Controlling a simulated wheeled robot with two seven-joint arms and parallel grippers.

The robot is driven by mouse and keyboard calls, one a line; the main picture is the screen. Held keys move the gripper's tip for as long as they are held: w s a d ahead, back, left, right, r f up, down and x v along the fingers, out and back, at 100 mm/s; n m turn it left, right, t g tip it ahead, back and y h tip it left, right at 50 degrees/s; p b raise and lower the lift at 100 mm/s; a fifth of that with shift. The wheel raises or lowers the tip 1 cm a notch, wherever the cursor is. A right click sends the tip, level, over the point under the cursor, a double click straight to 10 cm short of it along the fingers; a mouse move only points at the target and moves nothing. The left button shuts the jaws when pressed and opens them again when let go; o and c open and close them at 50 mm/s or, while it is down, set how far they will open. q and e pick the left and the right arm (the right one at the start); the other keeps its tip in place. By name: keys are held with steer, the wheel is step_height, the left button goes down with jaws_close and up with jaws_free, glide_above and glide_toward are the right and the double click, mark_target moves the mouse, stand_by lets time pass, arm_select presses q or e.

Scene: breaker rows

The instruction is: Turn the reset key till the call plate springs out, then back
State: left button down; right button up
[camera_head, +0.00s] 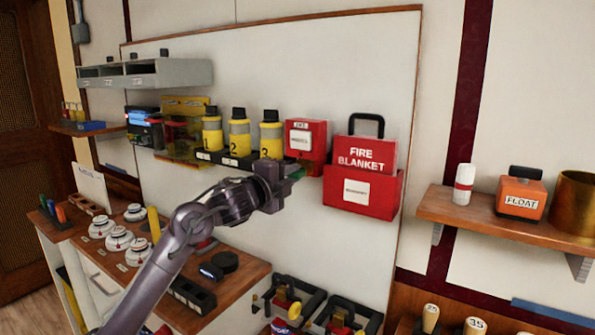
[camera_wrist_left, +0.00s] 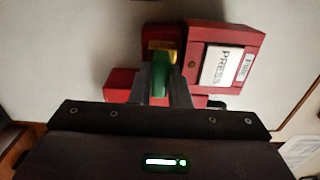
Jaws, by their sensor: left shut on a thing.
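The red call point box (camera_head: 306,139) hangs on the white board, left of the fire blanket box. Its white call plate (camera_head: 301,141) faces out, and the wrist view shows the plate (camera_wrist_left: 221,66) reading PRESS. My left gripper (camera_head: 290,178) is at the box's lower edge. In the wrist view its fingers (camera_wrist_left: 162,85) are shut on the green reset key (camera_wrist_left: 162,75). The key meets a yellow part (camera_wrist_left: 161,48) on the red box (camera_wrist_left: 227,40). The key's tip is hidden, so I cannot tell its exact turn. My right gripper is not in view.
The red fire blanket box (camera_head: 362,190) hangs close to the right of my left gripper. Yellow numbered cylinders (camera_head: 239,135) stand on a rack to the left. A wooden bench (camera_head: 236,280) with detectors lies below. A shelf (camera_head: 470,217) is at right.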

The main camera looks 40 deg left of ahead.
arm_select(q)
steer(key=shift+f, duration=0.1)
steer(key=c, duration=1.3)
jaws_free()
